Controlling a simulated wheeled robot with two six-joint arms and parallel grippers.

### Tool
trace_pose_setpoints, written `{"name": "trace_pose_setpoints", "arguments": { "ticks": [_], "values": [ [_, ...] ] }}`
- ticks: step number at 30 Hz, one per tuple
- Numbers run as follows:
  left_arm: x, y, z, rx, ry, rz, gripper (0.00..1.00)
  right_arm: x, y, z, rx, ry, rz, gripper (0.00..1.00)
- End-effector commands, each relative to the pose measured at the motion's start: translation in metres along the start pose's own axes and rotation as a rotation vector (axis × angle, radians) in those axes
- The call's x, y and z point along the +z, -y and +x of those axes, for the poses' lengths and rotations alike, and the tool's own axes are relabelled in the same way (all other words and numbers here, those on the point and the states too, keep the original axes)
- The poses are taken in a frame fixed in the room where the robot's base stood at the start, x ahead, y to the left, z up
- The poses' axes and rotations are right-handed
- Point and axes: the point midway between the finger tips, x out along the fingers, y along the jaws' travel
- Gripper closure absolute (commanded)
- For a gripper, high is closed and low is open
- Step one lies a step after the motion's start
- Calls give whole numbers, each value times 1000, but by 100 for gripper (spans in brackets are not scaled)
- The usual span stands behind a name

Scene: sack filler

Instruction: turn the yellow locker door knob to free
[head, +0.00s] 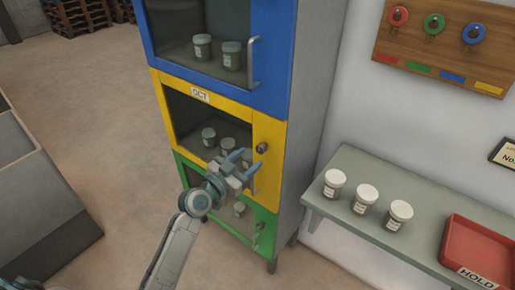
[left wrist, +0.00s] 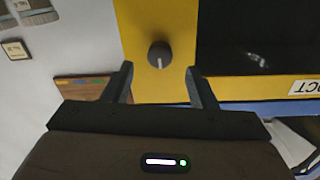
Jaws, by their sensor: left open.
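The yellow locker door (head: 268,131) is the middle one of three stacked doors and is closed, with a dark window and an "OCT" label. Its round dark knob (head: 262,148) sits on the right part of the frame. In the left wrist view the knob (left wrist: 160,54) shows a pale line on its face, beyond and between the fingertips. My left gripper (head: 241,160) is open in front of the yellow door, just left of and below the knob; it also shows in the left wrist view (left wrist: 160,75). The fingers do not appear to touch the knob. My right gripper is not in view.
A blue door (head: 268,95) with a bar handle is above and a green door (head: 262,222) below. A grey shelf (head: 330,206) at the right holds three lidded jars (head: 365,198) and a red HOLD tray (head: 450,240). Colored rings hang on a wooden wall board (head: 450,55).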

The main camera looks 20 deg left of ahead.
Motion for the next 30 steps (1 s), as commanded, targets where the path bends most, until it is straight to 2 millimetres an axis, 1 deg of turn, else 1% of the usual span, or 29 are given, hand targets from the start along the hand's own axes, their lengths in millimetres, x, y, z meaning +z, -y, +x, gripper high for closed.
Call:
{"name": "trace_pose_setpoints", "arguments": {
  "ticks": [1, 3, 6, 9, 13, 19, 20, 24, 26, 27, 30],
  "values": [
    [-4, 1, 11, -1, 0, -3, 48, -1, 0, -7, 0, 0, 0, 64],
    [-3, 0, 22, 1, 0, -4, 48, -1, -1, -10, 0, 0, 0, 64],
    [-2, 0, 34, 0, 1, -2, 48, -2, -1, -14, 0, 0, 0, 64],
    [-1, 0, 42, 0, 1, -1, 48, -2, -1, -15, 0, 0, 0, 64],
    [0, 0, 46, 1, 1, 0, 48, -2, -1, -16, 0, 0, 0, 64],
    [1, 0, 46, 1, 1, 1, 48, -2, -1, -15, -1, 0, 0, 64],
    [1, 0, 46, 1, 1, 1, 50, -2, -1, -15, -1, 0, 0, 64],
    [1, 0, 46, 1, 2, 1, 77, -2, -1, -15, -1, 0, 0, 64],
    [1, 0, 46, 1, 2, 1, 89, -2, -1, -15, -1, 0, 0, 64],
    [0, 0, 46, 1, 2, 1, 92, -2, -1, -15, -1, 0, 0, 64],
    [1, 0, 46, 1, 1, -1, 92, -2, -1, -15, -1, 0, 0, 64]
  ]
}}
